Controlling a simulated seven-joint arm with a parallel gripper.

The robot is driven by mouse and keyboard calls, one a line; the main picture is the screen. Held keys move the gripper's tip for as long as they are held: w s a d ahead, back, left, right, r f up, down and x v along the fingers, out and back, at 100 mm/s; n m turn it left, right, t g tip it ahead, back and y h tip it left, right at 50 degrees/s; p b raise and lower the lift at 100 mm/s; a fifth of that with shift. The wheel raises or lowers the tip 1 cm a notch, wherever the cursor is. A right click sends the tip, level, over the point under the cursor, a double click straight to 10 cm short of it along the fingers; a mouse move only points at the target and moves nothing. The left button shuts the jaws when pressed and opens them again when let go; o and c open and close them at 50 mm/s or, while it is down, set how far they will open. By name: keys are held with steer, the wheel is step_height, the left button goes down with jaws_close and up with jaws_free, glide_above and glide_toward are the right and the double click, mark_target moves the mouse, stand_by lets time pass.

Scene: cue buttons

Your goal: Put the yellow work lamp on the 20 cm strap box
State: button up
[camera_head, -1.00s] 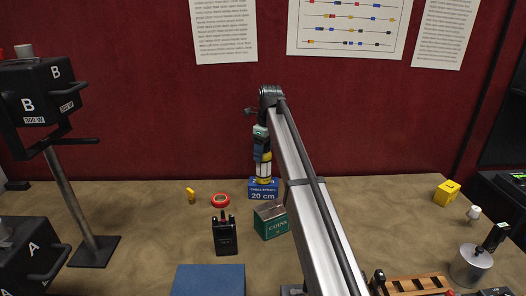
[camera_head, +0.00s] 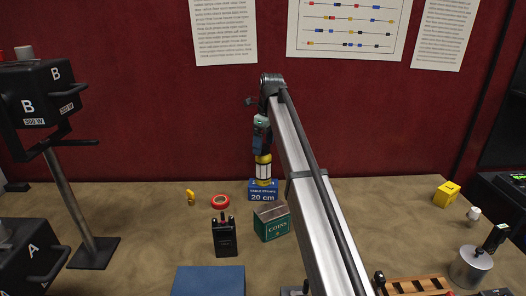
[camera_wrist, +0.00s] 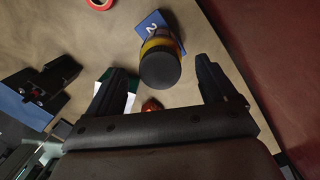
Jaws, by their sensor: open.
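The yellow work lamp (camera_head: 263,171) stands upright on the blue 20 cm strap box (camera_head: 263,196), with a pale band around its middle. In the wrist view, the lamp (camera_wrist: 160,68) shows its dark round top, with part of the blue box (camera_wrist: 149,23) behind it. My gripper (camera_head: 262,148) is directly above the lamp in the head view. Its jaws are open, with one finger on each side of the lamp's top in the wrist view and a gap to both. The lamp's lower edge is partly hidden in the wrist view.
A green coin tin (camera_head: 272,222) stands close in front of the box, with a black radio (camera_head: 224,238) to its left. A red tape ring (camera_head: 220,201) and a small yellow item (camera_head: 190,196) lie left of the box. The bench right of my arm has free room.

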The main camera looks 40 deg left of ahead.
steer(key=r, duration=0.5)
steer(key=d+r, duration=0.1)
steer(key=r, duration=0.2)
steer(key=shift+w, duration=0.1)
